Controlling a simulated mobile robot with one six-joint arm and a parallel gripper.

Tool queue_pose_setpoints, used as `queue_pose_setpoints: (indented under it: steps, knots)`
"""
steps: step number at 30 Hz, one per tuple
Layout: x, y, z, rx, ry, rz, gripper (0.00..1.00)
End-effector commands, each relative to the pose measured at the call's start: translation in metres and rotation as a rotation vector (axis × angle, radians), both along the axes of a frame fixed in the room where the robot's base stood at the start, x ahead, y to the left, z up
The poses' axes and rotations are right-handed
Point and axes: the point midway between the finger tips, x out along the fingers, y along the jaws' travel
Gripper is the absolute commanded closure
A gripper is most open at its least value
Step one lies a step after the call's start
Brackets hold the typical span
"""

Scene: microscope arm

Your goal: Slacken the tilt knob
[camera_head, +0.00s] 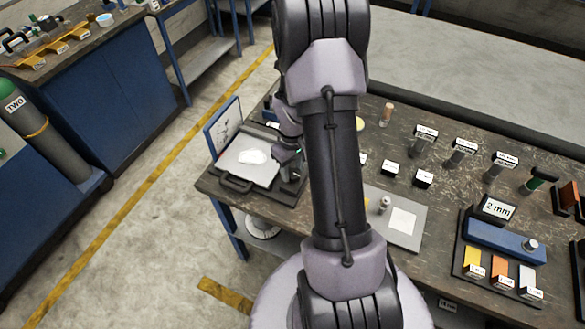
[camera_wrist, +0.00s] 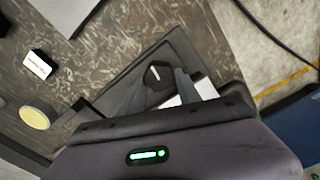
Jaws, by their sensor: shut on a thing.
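The tilt knob (camera_wrist: 157,73) is a dark round knob with a short white mark on its top. It shows in the wrist view between the two fingers of my gripper (camera_wrist: 158,86). My gripper is shut on the knob, with a finger on each side. In the head view my gripper (camera_head: 287,156) is at the right side of a dark stand with a grey plate (camera_head: 240,174) at the left end of the workbench. The knob cannot be made out in the head view, where my arm and gripper cover that area.
On the workbench (camera_head: 360,150), several labelled posts and small labelled blocks stand to the right of my arm. A grey plate (camera_head: 420,239) with a white square lies near the front edge. A blue block (camera_head: 500,238) sits on a dark base at the right. An upright panel (camera_head: 224,124) stands behind the stand.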

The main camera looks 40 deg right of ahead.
Motion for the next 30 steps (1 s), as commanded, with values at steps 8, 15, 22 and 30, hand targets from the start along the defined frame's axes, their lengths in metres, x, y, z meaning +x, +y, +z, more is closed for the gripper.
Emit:
queue_pose_setpoints:
  steps: [8, 15, 22, 30]
  knots:
    - [0.000, 0.000, 0.000, -0.001, -0.001, 0.002, 1.00]
    - [0.000, 0.000, 0.000, 0.000, -0.001, 0.001, 0.38]
    - [0.000, 0.000, 0.000, 0.000, 0.000, 0.001, 0.38]
    - [0.001, -0.001, 0.045, -0.002, -0.004, 0.000, 0.38]
